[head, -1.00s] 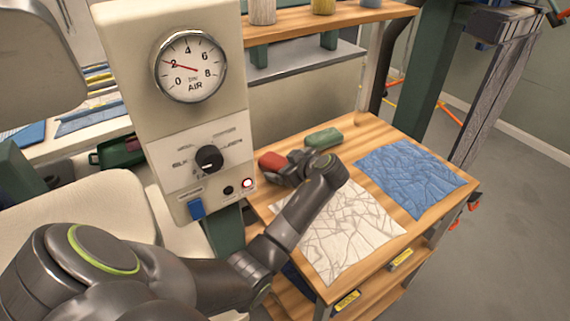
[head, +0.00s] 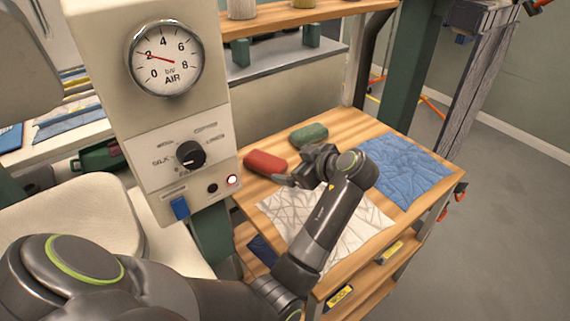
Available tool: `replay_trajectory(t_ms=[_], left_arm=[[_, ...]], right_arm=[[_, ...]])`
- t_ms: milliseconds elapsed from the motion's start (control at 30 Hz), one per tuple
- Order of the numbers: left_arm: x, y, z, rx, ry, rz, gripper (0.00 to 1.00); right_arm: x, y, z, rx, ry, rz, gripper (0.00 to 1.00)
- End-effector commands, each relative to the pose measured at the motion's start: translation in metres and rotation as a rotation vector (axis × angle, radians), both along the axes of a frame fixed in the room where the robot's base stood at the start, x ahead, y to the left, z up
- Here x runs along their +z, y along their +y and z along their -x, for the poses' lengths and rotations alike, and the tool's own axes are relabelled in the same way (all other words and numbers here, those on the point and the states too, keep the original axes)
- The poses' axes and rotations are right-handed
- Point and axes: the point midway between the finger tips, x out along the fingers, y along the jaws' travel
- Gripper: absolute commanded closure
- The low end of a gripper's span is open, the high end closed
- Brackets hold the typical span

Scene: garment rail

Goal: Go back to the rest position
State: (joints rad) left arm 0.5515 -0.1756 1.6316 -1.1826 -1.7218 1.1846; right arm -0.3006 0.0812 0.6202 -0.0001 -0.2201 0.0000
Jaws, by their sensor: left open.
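My left gripper (head: 297,168) is open above the wooden table (head: 357,124), over the far edge of a wrinkled white cloth (head: 345,233). Nothing shows between its fingers. A green rounded block (head: 309,135) lies behind the gripper. My left arm reaches in from the lower left and covers part of the white cloth. My right gripper is not in view.
A cream control panel with an air gauge (head: 166,58), a black knob (head: 190,154) and a lit button stands left of the table, close to my arm. A blue cloth (head: 403,168) lies on the right. A shelf (head: 290,62) is behind. Grey floor (head: 505,230) is free at right.

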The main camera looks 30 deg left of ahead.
Motion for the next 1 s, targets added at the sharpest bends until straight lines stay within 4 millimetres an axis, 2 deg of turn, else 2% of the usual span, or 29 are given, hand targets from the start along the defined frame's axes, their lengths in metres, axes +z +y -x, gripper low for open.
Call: replay_trajectory(t_ms=[167, 667, 767, 1000], left_arm=[[0.004, -0.006, 0.002, 0.001, 0.0, 0.0, 0.07], [0.007, -0.006, 0.002, 0.002, -0.001, -0.001, 0.07], [0.022, -0.006, 0.002, 0.001, -0.001, -0.001, 0.07], [0.087, -0.006, 0.002, 0.001, -0.001, -0.001, 0.07]], right_arm=[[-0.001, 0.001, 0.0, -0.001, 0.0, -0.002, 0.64], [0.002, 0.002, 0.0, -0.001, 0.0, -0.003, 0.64], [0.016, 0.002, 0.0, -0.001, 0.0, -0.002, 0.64], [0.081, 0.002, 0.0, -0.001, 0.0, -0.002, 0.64]])
